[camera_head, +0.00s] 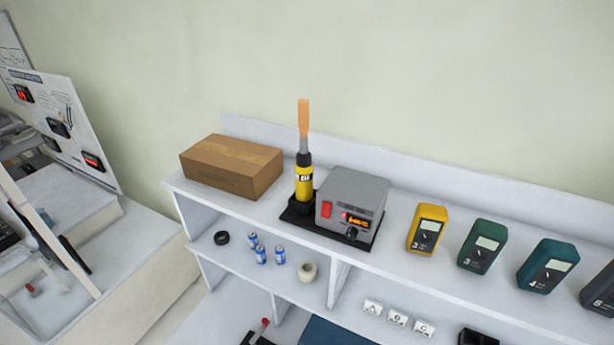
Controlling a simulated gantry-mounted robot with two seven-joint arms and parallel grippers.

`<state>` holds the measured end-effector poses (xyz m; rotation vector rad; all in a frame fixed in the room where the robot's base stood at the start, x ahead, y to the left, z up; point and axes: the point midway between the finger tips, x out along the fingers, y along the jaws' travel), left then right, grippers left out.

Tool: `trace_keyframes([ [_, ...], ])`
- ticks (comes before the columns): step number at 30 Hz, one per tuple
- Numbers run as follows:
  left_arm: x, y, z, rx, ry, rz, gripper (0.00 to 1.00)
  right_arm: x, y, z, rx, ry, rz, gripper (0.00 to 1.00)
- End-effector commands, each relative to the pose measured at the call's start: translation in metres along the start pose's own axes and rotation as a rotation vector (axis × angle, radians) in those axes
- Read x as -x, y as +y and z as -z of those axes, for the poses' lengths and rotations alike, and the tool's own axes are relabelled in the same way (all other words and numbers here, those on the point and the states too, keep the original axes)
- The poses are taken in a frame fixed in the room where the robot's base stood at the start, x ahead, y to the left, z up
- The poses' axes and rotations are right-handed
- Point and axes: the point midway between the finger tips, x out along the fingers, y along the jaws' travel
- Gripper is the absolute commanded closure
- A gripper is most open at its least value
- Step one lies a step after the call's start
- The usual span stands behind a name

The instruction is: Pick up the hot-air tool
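The hot-air tool (304,178) has a yellow and black body and stands upright, with its metal and orange tip pointing up. Its lower end sits in a black holder beside a grey control station (350,201) on the upper shelf. The station has a red switch and a lit orange display. Neither of my grippers shows in the head view, and nothing touches the tool.
A cardboard box (231,166) stands left of the tool. A yellow meter (427,229) and green meters (483,244) stand along the shelf (398,259) to the right. Below are blue batteries (279,255), a tape roll (308,271) and lettered blocks (397,318). A wall rises behind.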

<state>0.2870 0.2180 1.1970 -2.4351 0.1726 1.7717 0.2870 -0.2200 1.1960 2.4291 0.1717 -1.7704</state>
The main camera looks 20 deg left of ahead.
Motion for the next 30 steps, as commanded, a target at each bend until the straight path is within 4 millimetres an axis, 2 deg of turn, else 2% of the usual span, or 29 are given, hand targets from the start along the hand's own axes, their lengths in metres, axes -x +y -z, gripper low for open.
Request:
trace_keyframes([
  [12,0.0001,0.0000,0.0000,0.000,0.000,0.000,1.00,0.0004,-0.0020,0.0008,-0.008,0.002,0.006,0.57],
  [14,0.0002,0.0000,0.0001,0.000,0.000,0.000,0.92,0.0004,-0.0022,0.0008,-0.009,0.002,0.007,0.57],
  [27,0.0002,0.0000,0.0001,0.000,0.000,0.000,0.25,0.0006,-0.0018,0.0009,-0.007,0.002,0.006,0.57],
  [30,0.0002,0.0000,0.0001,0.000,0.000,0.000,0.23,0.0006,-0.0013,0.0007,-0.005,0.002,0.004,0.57],
])
